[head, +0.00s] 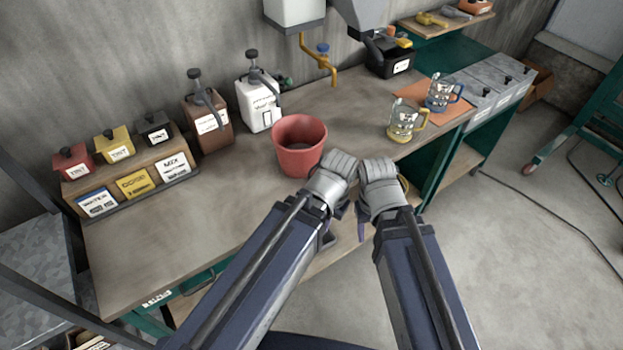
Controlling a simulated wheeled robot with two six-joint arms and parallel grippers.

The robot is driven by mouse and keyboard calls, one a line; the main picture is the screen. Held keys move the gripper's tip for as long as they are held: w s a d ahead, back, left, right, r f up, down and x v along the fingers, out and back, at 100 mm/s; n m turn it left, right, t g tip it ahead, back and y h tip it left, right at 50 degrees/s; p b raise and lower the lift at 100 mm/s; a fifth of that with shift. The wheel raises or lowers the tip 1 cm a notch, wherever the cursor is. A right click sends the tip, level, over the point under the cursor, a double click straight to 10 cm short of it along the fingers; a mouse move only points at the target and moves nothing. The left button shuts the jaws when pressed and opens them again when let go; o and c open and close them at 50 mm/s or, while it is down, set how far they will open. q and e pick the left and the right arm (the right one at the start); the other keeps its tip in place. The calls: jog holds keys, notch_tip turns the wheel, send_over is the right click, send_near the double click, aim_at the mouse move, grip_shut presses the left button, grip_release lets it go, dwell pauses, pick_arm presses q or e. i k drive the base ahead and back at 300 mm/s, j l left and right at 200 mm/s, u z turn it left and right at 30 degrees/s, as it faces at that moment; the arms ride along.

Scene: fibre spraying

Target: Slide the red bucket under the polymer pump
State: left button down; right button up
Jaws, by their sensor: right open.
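The red bucket (297,158) stands upright and looks empty on the workbench, in front of the pump bottles. A white pump bottle (258,103) with a dark pump head is just behind it, and a brown pump bottle (208,122) is to its left. Their labels are too small to read, so I cannot tell which is the polymer pump. My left gripper (337,172) is at the bucket's right side near the bench's front edge; contact and jaws are unclear. My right gripper (380,178) is open beside it, further right, apart from the bucket.
A yellow tap (318,62) hangs from a white tank (295,12) behind the bench. Two glass mugs, yellow-handled (404,122) and blue-handled (440,95), stand at the right. A wooden rack (133,172) of small labelled containers is at the left. The bench's front left is clear.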

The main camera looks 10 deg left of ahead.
aim_at(299, 140)
jog(key=i+l+u, duration=0.25)
jog(key=l, duration=0.4)
jog(key=i+l+u, duration=0.15)
jog(key=l+u, duration=0.15)
jog(key=l, duration=0.4)
jog(key=i+l+u, duration=0.1)
jog(key=l+u, duration=0.15)
jog(key=l, duration=0.5)
jog(key=l+u, duration=0.25)
jog(key=l, duration=0.5)
jog(key=i, duration=0.05)
